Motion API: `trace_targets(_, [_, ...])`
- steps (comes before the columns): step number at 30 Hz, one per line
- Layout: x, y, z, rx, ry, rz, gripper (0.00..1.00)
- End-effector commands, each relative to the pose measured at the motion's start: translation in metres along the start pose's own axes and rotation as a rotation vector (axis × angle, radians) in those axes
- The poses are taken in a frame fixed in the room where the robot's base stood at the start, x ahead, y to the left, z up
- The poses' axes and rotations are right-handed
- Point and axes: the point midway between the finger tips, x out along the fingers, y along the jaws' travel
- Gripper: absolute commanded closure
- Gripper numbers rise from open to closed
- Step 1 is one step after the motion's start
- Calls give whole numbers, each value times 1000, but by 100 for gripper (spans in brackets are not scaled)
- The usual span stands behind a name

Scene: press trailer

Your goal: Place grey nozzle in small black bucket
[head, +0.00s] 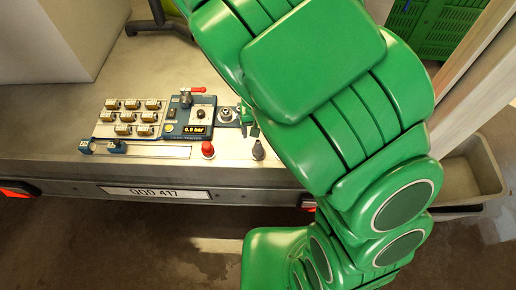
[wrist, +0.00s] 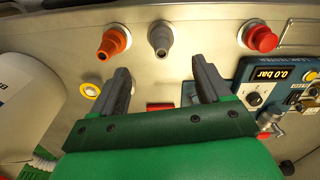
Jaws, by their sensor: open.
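The grey nozzle (wrist: 161,38) is upright on the metal deck in the wrist view, just past the fingertips and roughly centred between them. It also shows in the head view (head: 258,150), beside my green arm. My gripper (wrist: 163,76) is open, with its two dark fingers apart and nothing between them. It does not touch the nozzle. In the head view my arm mostly hides the gripper. I cannot see a small black bucket in either view.
An orange nozzle (wrist: 114,42) stands left of the grey one in the wrist view, and a red button (wrist: 262,38) to the right. A blue pressure panel (head: 197,118) and a white container (wrist: 28,85) are close by. A grey tray (head: 484,160) sits at the right.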

Motion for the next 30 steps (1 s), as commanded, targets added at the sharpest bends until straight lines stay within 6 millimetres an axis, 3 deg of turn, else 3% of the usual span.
trace_targets(9, [27, -1, 0, 0, -1, 0, 23])
trace_targets(30, [60, -1, 0, 0, 2, 0, 23])
